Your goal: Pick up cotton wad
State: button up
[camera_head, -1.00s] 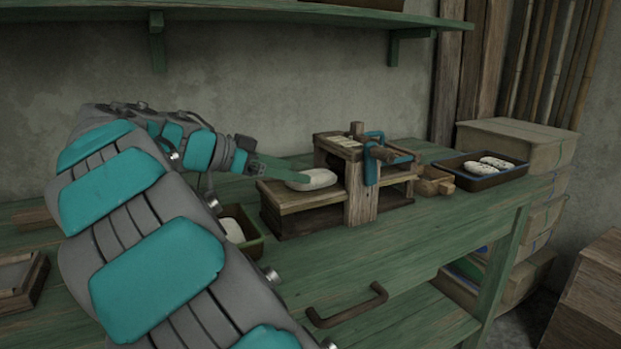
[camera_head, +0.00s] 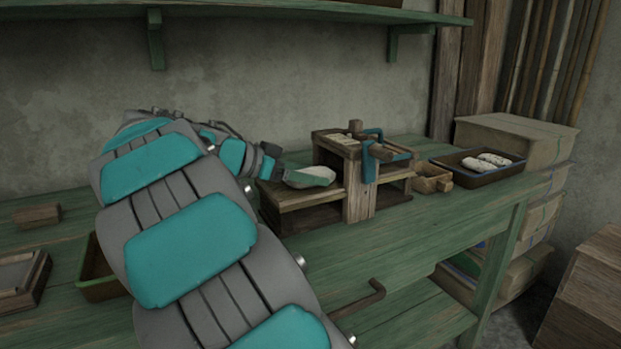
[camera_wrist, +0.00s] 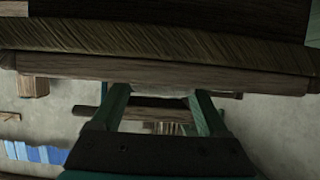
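The cotton wad (camera_head: 308,181) is a pale, flattened oval at the left step of the wooden stand (camera_head: 358,200) in the head view. My gripper (camera_wrist: 160,98) reaches it from the left, and a green finger overlaps the wad's upper side. In the wrist view the two green fingers are wide apart. A pale strip, likely the wad (camera_wrist: 160,90), shows between their tips. A firm hold cannot be made out. My arm hides part of the bench in front.
A dark tray (camera_head: 461,176) with pale wads sits at the right of the green bench (camera_head: 440,222). A small wooden box (camera_head: 430,180) is beside the stand. A green-edged tray (camera_head: 97,290) is partly behind my arm. A shelf (camera_head: 270,13) runs overhead.

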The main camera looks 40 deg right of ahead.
jog(key=c, duration=0.8)
jog(key=shift+r, duration=0.1)
jog(key=shift+r, duration=0.45)
jog(key=shift+w+a+r+b, duration=0.1)
jog(key=shift+a+r+b, duration=0.1)
jog(key=shift+r, duration=0.45)
jog(key=shift+w+a+r+b, duration=0.1)
jog(key=shift+r+b, duration=0.1)
jog(key=shift+r, duration=0.4)
jog(key=w+a, duration=0.1)
jog(key=a, duration=0.4)
jog(key=w+a+p, duration=0.1)
jog(key=a, duration=0.5)
jog(key=w+a+p, duration=0.1)
jog(key=a, duration=0.5)
jog(key=shift+w, duration=0.4)
